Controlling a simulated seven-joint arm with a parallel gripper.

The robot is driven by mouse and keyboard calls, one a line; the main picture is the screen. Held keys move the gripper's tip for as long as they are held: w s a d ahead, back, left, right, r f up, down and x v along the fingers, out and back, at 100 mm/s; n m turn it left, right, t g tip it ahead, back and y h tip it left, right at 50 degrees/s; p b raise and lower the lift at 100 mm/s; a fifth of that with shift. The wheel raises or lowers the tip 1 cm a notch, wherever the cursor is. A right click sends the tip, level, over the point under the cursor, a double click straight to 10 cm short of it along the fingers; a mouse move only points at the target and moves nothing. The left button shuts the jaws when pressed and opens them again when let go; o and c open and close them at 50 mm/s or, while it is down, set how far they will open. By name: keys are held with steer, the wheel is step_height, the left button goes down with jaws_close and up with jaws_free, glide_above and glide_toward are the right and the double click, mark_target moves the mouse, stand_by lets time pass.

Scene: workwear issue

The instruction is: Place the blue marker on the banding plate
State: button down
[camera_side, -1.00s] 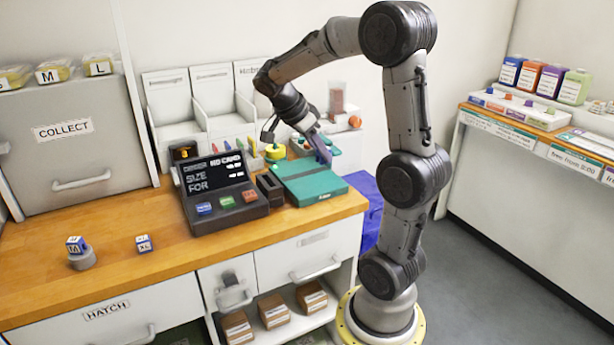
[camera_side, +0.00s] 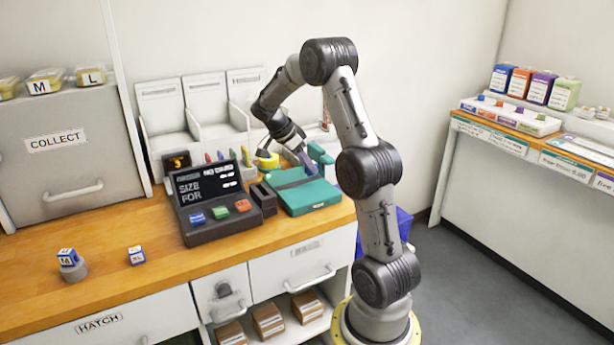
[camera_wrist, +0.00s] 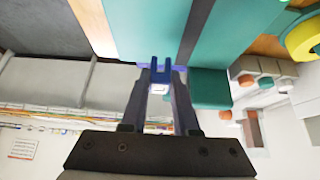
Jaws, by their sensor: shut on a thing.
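My gripper (camera_side: 305,163) is low over the teal flat case (camera_side: 312,196) on the counter, right of the black console. In the wrist view my gripper (camera_wrist: 162,82) is shut on a small blue piece with two prongs, which I take to be the blue marker (camera_wrist: 161,72). The marker is hard to make out in the side view. The teal surface (camera_wrist: 145,30) shows just beyond the fingertips; I cannot tell whether the marker touches it. I cannot tell for sure which surface is the banding plate.
The black console (camera_side: 225,226) with coloured buttons stands left of the case. A yellow roll (camera_side: 267,160) and a teal block (camera_side: 322,158) stand close behind the gripper. White bins (camera_side: 165,120) line the wall. The wooden counter's left part (camera_side: 105,225) is mostly clear.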

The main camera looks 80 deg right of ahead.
steer(key=shift+w+d+f, duration=0.2)
steer(key=shift+d+f, duration=0.1)
steer(key=shift+f, duration=0.1)
steer(key=shift+w+d+f, duration=0.1)
steer(key=shift+d+f, duration=0.05)
steer(key=shift+f, duration=1.55)
steer(key=shift+f, duration=0.15)
steer(key=c, duration=0.7)
jaws_free()
steer(key=shift+o, duration=0.2)
